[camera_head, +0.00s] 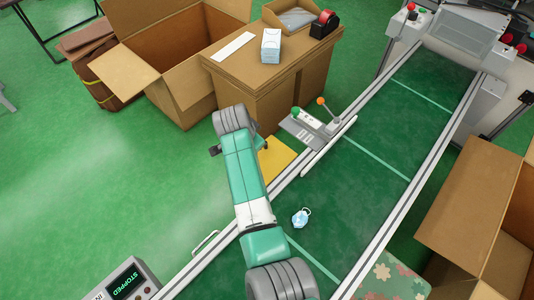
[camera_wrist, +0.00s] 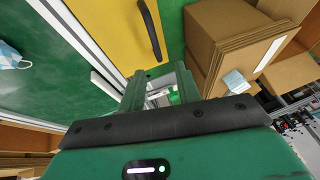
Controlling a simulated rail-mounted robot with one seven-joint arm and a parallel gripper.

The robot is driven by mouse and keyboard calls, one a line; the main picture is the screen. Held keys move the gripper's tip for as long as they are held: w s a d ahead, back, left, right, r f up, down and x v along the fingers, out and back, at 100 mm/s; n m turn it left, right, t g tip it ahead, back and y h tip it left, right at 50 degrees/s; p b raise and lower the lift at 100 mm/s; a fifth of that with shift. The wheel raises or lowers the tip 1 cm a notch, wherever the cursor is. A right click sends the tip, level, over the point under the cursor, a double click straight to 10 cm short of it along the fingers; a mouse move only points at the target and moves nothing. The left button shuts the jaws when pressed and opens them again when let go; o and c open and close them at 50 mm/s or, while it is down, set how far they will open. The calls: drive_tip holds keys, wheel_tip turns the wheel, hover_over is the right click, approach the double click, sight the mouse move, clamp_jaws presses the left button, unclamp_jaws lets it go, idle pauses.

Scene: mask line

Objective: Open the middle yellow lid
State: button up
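A yellow lid (camera_head: 279,157) lies beside the conveyor's left rail in the head view, partly covered by my arm. In the wrist view the yellow lid (camera_wrist: 112,28) fills the upper middle, with a black bar handle (camera_wrist: 151,30) along its right side. My gripper (camera_wrist: 160,72) is open, its two green fingers apart with nothing held between them. The handle is ahead of the fingertips, and no contact shows. In the head view my gripper's fingers are hidden by my arm. Only one yellow lid can be made out.
A cardboard table (camera_head: 240,77) with a small white box (camera_head: 271,45) stands behind my arm. A lever control (camera_head: 312,126) sits on the conveyor edge. A blue mask (camera_head: 301,218) lies on the belt (camera_head: 350,200). Open green floor (camera_head: 90,190) lies left.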

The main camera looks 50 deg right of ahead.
drive_tip(key=b, duration=0.5)
hover_over(264, 160)
drive_tip(key=w+a, duration=0.1)
drive_tip(key=w, duration=0.1)
drive_tip(key=f, duration=0.8)
drive_tip(key=shift+w+a, duration=0.1)
drive_tip(key=shift+w, duration=0.1)
drive_tip(key=shift+r, duration=0.1)
clamp_jaws()
